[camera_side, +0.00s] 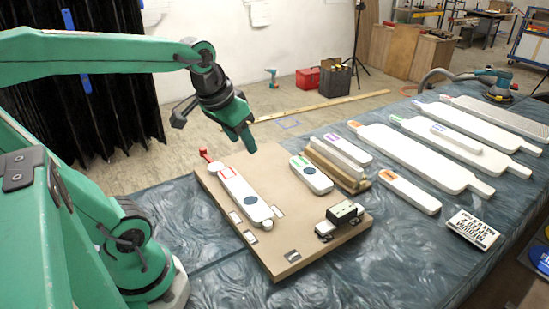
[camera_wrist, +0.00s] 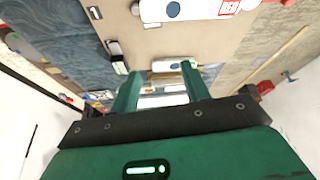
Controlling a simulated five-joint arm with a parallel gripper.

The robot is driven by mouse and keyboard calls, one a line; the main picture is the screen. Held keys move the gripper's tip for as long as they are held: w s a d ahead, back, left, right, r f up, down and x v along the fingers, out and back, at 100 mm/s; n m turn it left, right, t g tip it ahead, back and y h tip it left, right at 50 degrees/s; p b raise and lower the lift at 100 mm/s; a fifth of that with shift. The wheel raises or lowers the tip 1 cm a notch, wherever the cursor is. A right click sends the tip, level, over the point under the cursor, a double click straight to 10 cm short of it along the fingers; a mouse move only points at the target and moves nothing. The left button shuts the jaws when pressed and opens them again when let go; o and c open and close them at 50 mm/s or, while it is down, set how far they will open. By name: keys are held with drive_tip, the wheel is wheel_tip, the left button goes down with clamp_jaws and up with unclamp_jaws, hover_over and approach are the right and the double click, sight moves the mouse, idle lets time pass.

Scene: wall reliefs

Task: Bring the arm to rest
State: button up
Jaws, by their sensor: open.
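My gripper (camera_side: 243,128) hangs in the air above the far edge of the tan board (camera_side: 273,262) in the side view, tilted down and to the right. In the wrist view its two green fingers (camera_wrist: 160,92) stand apart with nothing held between them. A white relief piece with a red label (camera_side: 240,192) lies on the left of the board. A shorter white piece with a green label (camera_side: 311,175) lies on the board's right part. My gripper touches none of them.
White pieces rest on a wooden rack (camera_side: 337,171) at the board's right edge. A dark block (camera_side: 344,212) stands near the front right. Long white boards (camera_side: 415,157) and a lettered sign (camera_side: 472,229) lie on the blue cloth (camera_side: 390,255). The air around my gripper is clear.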

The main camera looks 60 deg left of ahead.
drive_tip(key=s+d+f+m+t, duration=0.1)
drive_tip(key=s+d, duration=0.3)
drive_tip(key=shift+s+d+m+h, duration=0.25)
drive_tip(key=shift+d+m+h, duration=0.15)
